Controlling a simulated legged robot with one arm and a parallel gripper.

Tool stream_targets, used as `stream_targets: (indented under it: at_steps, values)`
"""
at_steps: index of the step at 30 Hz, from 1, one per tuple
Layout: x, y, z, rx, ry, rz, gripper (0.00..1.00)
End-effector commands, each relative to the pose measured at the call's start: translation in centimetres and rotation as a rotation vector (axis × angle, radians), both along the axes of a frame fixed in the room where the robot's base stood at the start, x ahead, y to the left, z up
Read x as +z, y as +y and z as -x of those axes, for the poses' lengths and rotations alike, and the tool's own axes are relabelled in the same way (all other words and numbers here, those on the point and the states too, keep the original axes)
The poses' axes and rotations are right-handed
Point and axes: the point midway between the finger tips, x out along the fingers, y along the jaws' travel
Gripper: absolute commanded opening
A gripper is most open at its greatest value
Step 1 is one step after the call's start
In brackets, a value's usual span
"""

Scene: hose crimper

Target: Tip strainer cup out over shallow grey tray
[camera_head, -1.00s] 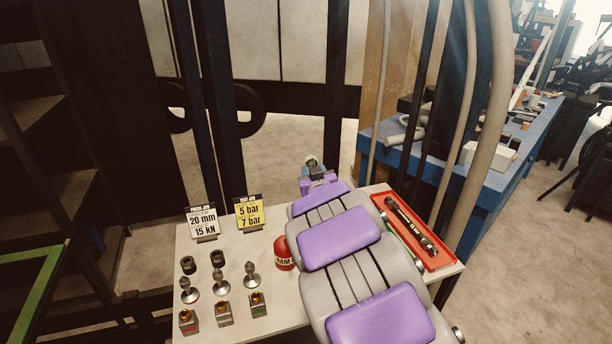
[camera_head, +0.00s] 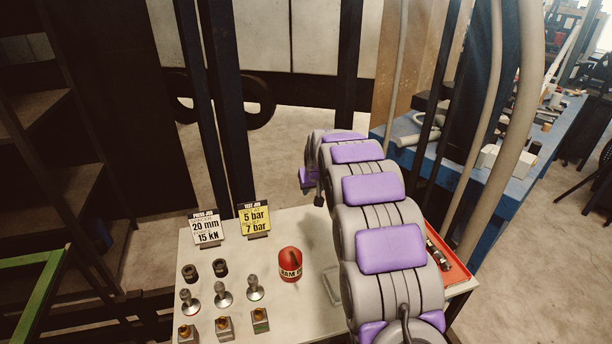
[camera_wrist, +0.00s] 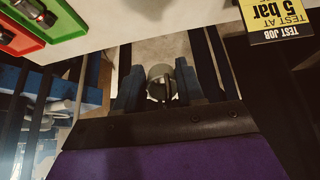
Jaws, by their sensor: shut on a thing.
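In the wrist view, my gripper (camera_wrist: 158,88) has its two dark blue fingers on either side of a small round grey cup (camera_wrist: 160,72), likely the strainer cup. It is shut on the cup, whose rounded opening shows with a dark bar across it. The cup appears against the floor, beyond the table edge. In the head view, my arm reaches to the back of the table; the cup and fingertips are hidden. A pale grey edge (camera_head: 331,286) beside my arm may belong to the shallow grey tray; I cannot tell.
A red can (camera_head: 290,264) stands left of my arm. Several metal fittings (camera_head: 223,292) stand in rows at left. Two job cards (camera_head: 254,220) stand at the back. A red tray (camera_head: 458,272) is partly hidden at right; a green tray (camera_wrist: 58,17) lies beside it.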

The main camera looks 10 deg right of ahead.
Motion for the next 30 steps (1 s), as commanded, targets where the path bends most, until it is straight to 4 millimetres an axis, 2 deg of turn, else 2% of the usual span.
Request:
stream_targets:
  at_steps: [5, 9, 18, 21, 25, 30]
  values:
    - [-1.3, -0.9, 3.3, 0.051, 0.153, -0.035, 0.08]
    - [-1.6, -2.3, 7.6, 0.105, 0.263, -0.049, 0.08]
    - [0.0, -5.3, 18.6, 0.208, 0.443, -0.053, 0.08]
    - [0.7, -5.9, 21.4, 0.231, 0.481, -0.051, 0.08]
    - [1.1, -6.5, 23.6, 0.246, 0.509, -0.049, 0.08]
    - [1.4, -6.7, 24.6, 0.255, 0.522, -0.046, 0.08]
